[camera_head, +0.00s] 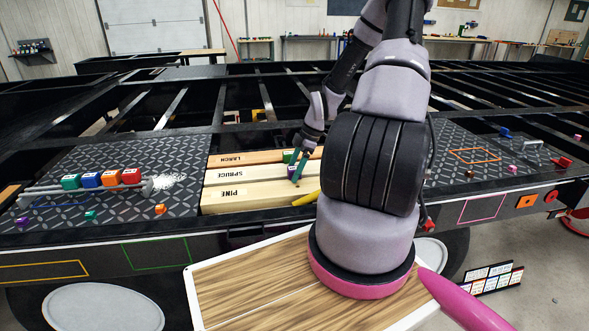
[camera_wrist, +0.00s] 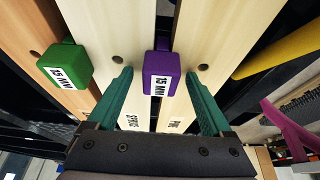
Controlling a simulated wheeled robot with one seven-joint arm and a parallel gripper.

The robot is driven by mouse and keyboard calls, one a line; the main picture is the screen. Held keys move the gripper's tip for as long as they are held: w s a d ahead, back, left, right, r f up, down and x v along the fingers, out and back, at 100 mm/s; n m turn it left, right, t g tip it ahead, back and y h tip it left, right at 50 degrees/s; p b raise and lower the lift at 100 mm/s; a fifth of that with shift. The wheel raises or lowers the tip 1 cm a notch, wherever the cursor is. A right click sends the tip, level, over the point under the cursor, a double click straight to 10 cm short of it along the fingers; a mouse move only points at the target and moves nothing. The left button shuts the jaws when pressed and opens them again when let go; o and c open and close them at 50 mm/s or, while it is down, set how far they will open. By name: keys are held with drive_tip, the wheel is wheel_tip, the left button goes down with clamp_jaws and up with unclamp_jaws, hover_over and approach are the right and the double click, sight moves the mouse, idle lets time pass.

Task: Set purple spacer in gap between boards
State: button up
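The purple spacer (camera_wrist: 160,72), labelled 15 MM, is upright at the gap between the spruce board (camera_wrist: 112,25) and the pine board (camera_wrist: 218,28). Its block top stands above the boards; how deep its lower part reaches is hidden. My gripper (camera_wrist: 159,76) is open, one green finger on each side of the spacer, with a visible space between each finger and the block. In the head view my gripper (camera_head: 298,168) is low over the boards and the purple spacer (camera_head: 291,173) shows partly behind a finger. A green spacer (camera_wrist: 64,64), also 15 MM, sits between the larch and spruce boards.
A yellow tool-like piece (camera_head: 306,198) lies at the pine board's right end. Green, blue, orange and red blocks (camera_head: 110,179) stand in a rack on the left plate. The right plate (camera_head: 470,180) holds small scattered parts. Open frame beams lie behind.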

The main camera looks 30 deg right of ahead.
drive_tip(key=v, duration=1)
drive_tip(key=shift+r, duration=0.4)
drive_tip(key=shift+s+d, duration=0.1)
